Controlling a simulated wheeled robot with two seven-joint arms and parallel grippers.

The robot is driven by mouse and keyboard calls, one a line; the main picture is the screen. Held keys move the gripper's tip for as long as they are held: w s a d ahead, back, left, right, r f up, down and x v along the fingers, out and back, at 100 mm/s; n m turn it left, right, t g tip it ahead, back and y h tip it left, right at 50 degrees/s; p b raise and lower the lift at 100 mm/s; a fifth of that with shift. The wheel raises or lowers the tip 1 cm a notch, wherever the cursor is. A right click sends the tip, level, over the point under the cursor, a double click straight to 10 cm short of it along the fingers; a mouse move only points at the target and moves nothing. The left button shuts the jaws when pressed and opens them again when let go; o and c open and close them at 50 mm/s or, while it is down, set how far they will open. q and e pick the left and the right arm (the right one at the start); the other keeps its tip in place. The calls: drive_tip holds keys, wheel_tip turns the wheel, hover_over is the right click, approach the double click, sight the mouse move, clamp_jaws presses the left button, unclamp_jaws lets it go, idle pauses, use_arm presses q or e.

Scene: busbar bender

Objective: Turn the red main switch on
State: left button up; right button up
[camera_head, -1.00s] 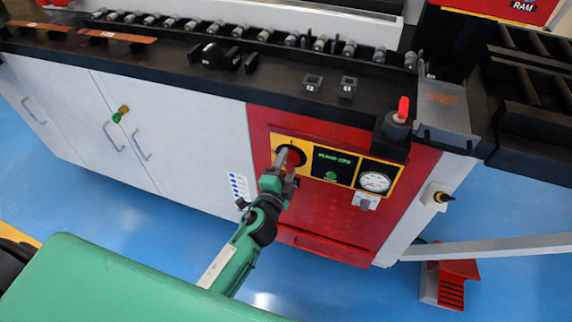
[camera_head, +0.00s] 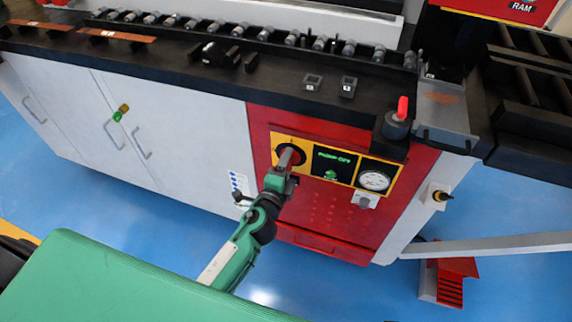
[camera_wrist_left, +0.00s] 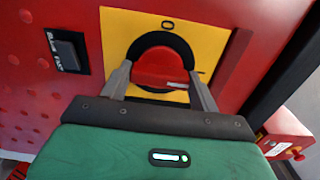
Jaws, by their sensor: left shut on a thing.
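The red main switch (camera_wrist_left: 160,68) is a round red knob in a black ring on a yellow plate (camera_wrist_left: 190,38), with a 0 mark above it. A white line on the knob lies at its lower right, roughly level in the left wrist view. My left gripper (camera_wrist_left: 161,85) has one finger on each side of the knob and is shut on it. In the head view the left gripper (camera_head: 288,160) reaches the black switch ring (camera_head: 292,149) on the red panel, and the knob is mostly hidden behind the fingers. My right gripper is not in view.
Right of the switch are a black display (camera_head: 333,164) with green text and a round gauge (camera_head: 374,180). A red-tipped lever (camera_head: 402,110) stands on the black bench edge above. White cabinet doors (camera_head: 170,130) are to the left. Blue floor lies below.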

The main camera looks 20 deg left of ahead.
use_arm(q)
drive_tip(key=o, duration=1)
drive_tip(key=shift+s+a+b, duration=0.15)
drive_tip(key=shift+s+b, duration=0.65)
drive_tip(key=shift+s, duration=2.65)
drive_tip(key=shift+s+a+b, duration=0.1)
drive_tip(key=shift+s+b, duration=0.7)
drive_tip(key=shift+s, duration=2.65)
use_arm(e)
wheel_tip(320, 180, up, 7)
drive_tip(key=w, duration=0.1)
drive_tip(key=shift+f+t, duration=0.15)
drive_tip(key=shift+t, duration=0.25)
